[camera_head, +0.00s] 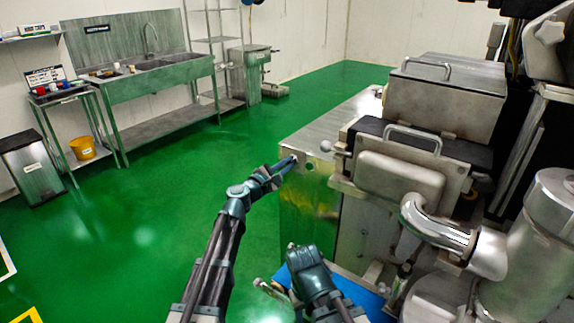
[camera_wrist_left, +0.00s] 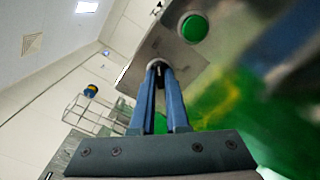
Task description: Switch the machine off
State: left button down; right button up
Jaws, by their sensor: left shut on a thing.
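The machine (camera_head: 400,180) is a large grey metal unit on the right of the head view. My left gripper (camera_head: 292,160) reaches the upper left corner of its metal housing. In the left wrist view its blue fingers (camera_wrist_left: 158,72) are shut on a small dark switch knob (camera_wrist_left: 158,66) with a pale round surround, on a metal panel (camera_wrist_left: 175,48). A round green button (camera_wrist_left: 194,28) sits on the same panel, right of the fingertips. The fingers hide most of the knob. My right arm's wrist is low in the middle of the head view; its fingers cannot be made out.
A steel sink bench (camera_head: 160,82), a small table with a yellow bucket (camera_head: 83,148) and a bin (camera_head: 33,163) stand along the left wall. The green floor (camera_head: 160,200) between them and the machine is clear. A curved pipe (camera_head: 435,225) juts from the machine.

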pick_arm(q)
jog(key=c, duration=0.9)
grip_release()
jog(key=v, duration=1.4)
